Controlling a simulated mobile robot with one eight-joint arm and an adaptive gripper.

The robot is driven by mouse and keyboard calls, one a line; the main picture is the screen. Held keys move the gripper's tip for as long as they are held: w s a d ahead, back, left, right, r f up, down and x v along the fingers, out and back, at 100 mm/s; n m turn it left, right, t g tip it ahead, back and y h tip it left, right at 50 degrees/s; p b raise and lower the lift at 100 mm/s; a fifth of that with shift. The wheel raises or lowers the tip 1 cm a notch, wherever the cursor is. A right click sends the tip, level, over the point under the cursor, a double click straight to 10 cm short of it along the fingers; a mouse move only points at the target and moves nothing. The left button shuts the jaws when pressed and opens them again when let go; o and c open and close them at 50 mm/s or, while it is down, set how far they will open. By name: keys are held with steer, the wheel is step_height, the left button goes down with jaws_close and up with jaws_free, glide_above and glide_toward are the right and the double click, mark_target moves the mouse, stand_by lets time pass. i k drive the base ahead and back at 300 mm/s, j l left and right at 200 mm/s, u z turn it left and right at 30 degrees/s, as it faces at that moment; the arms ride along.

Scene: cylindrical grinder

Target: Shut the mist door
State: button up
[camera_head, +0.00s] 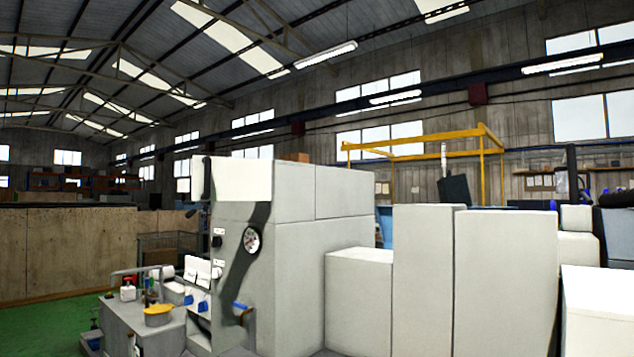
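The cylindrical grinder appears to be the large pale grey machine (300,255) in the middle of the camera_head view. Its end face, turned to the left, carries a round dial gauge (252,240), small dark controls and a dark curved band or shadow. A blue-tipped handle (240,306) sits low on that face. I cannot tell which panel is the mist door, or whether it is open or shut. My gripper is not in view.
Lower pale cabinets (500,280) stand to the right of the tall housing. A grey bench (140,320) with bottles and a yellow pan (158,315) is at lower left. A wooden partition (75,250) stands behind it. Green floor (45,330) shows clear at far left.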

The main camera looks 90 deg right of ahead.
mark_target(214, 177)
steer(key=z, duration=2.45)
